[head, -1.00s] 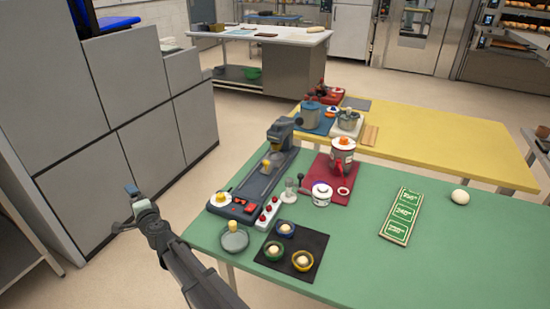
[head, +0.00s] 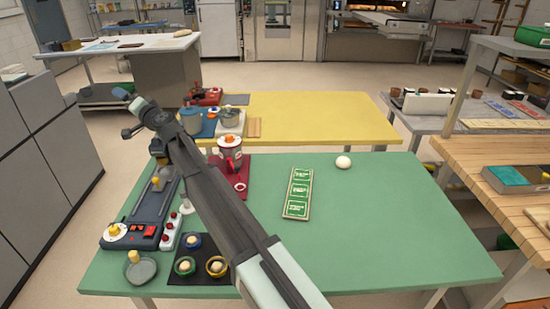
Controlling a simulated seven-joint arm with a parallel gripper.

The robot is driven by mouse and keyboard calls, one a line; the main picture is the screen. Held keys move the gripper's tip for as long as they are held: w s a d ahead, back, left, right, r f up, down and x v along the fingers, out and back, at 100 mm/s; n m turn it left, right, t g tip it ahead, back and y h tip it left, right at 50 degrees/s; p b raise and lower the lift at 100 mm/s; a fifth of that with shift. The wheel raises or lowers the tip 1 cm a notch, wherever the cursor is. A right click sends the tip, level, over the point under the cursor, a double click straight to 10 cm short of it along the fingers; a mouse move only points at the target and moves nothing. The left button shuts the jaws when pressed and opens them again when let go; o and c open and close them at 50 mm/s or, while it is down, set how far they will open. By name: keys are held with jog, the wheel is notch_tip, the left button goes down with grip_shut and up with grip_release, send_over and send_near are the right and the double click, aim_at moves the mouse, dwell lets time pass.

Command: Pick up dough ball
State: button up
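A pale, round dough ball (head: 343,162) sits alone on the green table (head: 375,225), near its back edge and right of the green-and-white sign board. Smaller pale balls lie in small bowls (head: 216,266) on a black mat at the table's front left. My gripper (head: 128,97) is at the upper left, well away from the lone dough ball. My arm crosses the green table from the lower right. The gripper is small and seen at an angle, so its finger gap is unclear. I see nothing held in it.
The sign board (head: 298,193) lies mid-table. A grey machine (head: 150,205), a red mat with a pot (head: 230,146) and bowls crowd the left side. A yellow table (head: 320,115) adjoins behind. A wooden counter (head: 485,165) stands right. Green surface around the dough ball is clear.

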jog(key=w+d+f+n+g+h, duration=0.25)
jog(key=w+d+n, duration=0.3)
jog(key=d, duration=0.35)
jog(key=w+d+f+n+g+h, duration=0.1)
jog(key=w+d+f+n, duration=0.4)
jog(key=d, duration=0.3)
jog(key=n+g+h, duration=0.8)
jog(key=n+h, duration=0.2)
jog(key=h, duration=0.2)
send_over(347, 158)
notch_tip(347, 158, down, 10)
jog(key=f, duration=0.8)
jog(key=shift+w+d+f, duration=0.2)
jog(key=shift+w+f, duration=0.05)
jog(key=shift+s+a+f, duration=0.1)
jog(key=shift+a+f, duration=0.05)
jog(key=shift+f, duration=1.15)
jog(key=shift+a+f, duration=0.1)
jog(key=shift+f, duration=1.2)
jog(key=c, duration=1.1)
